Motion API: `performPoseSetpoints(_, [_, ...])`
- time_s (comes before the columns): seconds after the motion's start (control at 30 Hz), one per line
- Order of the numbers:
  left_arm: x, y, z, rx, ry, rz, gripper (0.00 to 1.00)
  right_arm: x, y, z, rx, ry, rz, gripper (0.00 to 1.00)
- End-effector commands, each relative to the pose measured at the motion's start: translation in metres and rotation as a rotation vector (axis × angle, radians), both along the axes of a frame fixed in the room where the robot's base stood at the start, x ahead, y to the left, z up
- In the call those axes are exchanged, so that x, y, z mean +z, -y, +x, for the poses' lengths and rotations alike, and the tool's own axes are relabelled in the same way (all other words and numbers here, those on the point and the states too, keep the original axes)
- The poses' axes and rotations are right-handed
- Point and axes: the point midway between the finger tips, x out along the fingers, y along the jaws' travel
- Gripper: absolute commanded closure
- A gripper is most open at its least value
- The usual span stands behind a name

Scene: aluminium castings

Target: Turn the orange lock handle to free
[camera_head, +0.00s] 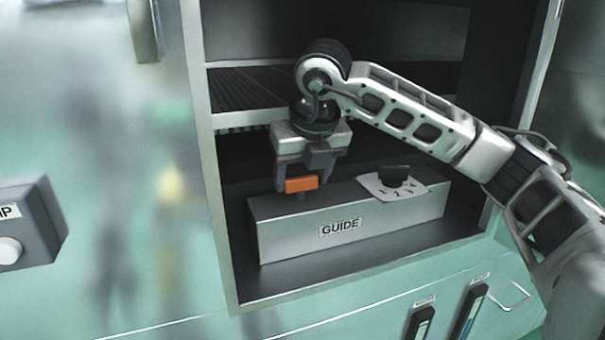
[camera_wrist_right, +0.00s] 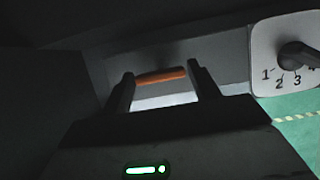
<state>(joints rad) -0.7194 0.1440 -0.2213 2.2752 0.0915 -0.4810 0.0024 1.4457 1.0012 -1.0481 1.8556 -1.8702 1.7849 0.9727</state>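The orange lock handle (camera_head: 301,184) sits on top of the grey box labelled GUIDE (camera_head: 285,236), near its left end. My right gripper (camera_head: 303,180) points down over the handle, with a finger at each end of it. In the right wrist view the orange handle (camera_wrist_right: 161,75) lies crosswise between the two fingertips (camera_wrist_right: 160,80). Whether the fingers touch its ends is hard to see. My left gripper is not in view.
The box stands inside an open cabinet with a slotted shelf (camera_head: 245,90) above. A black knob (camera_head: 394,175) on a numbered plate is to the right of the handle. A grey box with a white button (camera_head: 12,250) is at far left.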

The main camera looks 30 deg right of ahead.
Motion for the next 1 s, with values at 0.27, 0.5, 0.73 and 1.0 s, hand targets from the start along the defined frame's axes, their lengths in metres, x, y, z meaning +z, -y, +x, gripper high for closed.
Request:
performPoseSetpoints(0.27, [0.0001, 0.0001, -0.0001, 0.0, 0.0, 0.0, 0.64, 0.0003, 0.0, -0.0001, 0.003, 0.0, 0.0, 0.68])
performPoseSetpoints(0.5, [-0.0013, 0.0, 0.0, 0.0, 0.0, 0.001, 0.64, -0.0003, 0.0008, -0.0004, 0.057, -0.001, -0.001, 0.68])
performPoseSetpoints(0.73, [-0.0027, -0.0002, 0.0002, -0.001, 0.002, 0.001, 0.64, -0.0001, 0.0018, -0.0003, 0.208, 0.0, 0.001, 0.68])
performPoseSetpoints(1.0, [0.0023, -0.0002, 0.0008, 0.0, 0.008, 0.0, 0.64, 0.0013, 0.0036, 0.0, 0.456, 0.001, 0.002, 0.68])
